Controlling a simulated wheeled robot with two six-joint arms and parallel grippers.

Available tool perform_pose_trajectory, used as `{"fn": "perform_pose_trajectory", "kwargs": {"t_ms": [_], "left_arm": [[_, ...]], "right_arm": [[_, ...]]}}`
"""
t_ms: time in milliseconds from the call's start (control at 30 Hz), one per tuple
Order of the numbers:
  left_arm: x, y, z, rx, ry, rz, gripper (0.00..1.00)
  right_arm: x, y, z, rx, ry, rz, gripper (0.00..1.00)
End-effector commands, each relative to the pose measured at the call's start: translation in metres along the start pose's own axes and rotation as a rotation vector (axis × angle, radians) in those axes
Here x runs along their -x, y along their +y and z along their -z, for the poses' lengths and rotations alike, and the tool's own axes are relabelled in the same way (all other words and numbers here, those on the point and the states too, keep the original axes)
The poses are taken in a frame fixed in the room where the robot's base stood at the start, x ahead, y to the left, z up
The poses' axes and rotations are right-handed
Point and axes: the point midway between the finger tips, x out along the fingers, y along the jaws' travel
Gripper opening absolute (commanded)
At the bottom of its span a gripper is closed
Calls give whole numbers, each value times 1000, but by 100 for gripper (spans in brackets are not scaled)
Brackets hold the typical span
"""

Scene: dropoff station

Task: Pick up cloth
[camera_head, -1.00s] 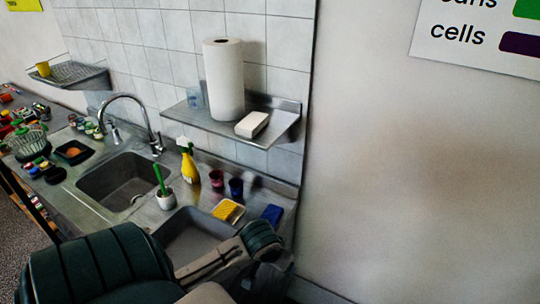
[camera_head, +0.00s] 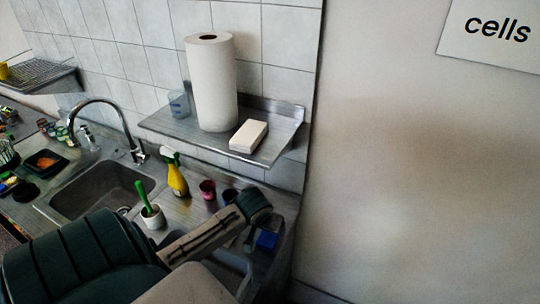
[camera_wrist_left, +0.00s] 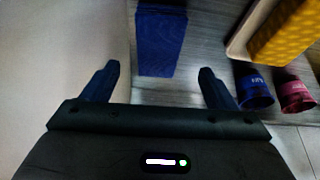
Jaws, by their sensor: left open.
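A folded blue cloth (camera_wrist_left: 161,40) lies on the steel counter. In the wrist view it stretches from the top edge down between the fingers of my left gripper (camera_wrist_left: 156,72). The gripper is open, and the cloth is not gripped. I cannot tell how high the gripper is above it. In the head view the blue cloth (camera_head: 267,239) shows at the right end of the counter, partly hidden by my left arm. My right gripper is not in view.
A yellow sponge (camera_wrist_left: 285,35) lies in a pale tray beside a blue cup (camera_wrist_left: 254,86) and a pink cup (camera_wrist_left: 292,92). A spray bottle (camera_head: 175,175) and brush holder (camera_head: 152,216) stand near the sink (camera_head: 95,190). A shelf (camera_head: 190,142) holds a paper roll (camera_head: 211,85).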

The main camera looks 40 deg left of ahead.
Motion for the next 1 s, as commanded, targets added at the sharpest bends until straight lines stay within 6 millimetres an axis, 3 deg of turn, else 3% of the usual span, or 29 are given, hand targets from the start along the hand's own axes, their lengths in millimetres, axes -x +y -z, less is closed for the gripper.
{"fn": "perform_pose_trajectory", "kwargs": {"t_ms": [100, 233, 500, 800, 1000], "left_arm": [[-11, 0, 0, 0, -1, 0, 80], [-21, 1, -1, 1, -2, -1, 80], [-59, 4, -2, 0, -1, 0, 80], [-64, 4, -2, -1, 0, 0, 80], [-64, 4, -2, -1, 0, 0, 43]], "right_arm": [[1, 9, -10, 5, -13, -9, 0], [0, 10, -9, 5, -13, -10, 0], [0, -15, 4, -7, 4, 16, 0], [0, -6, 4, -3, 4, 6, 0], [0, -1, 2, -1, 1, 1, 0]]}}
